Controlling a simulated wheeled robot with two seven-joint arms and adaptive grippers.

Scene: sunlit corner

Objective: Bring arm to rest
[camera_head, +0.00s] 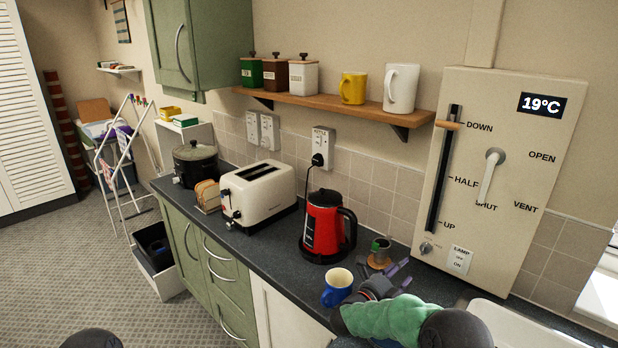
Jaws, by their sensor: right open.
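My right arm comes in from the bottom right in a green covering, low over the dark counter (270,255). My right gripper (402,273) is open, with its fingers pointing right and away, and nothing shows between them. A blue mug with a cream inside (336,288) stands on the counter just left of the gripper. My left gripper is out of view.
A wall panel (500,170) with a slider and lever rises behind the gripper. A white sink (515,328) is at the right. A shelf (340,108) holds canisters and mugs.

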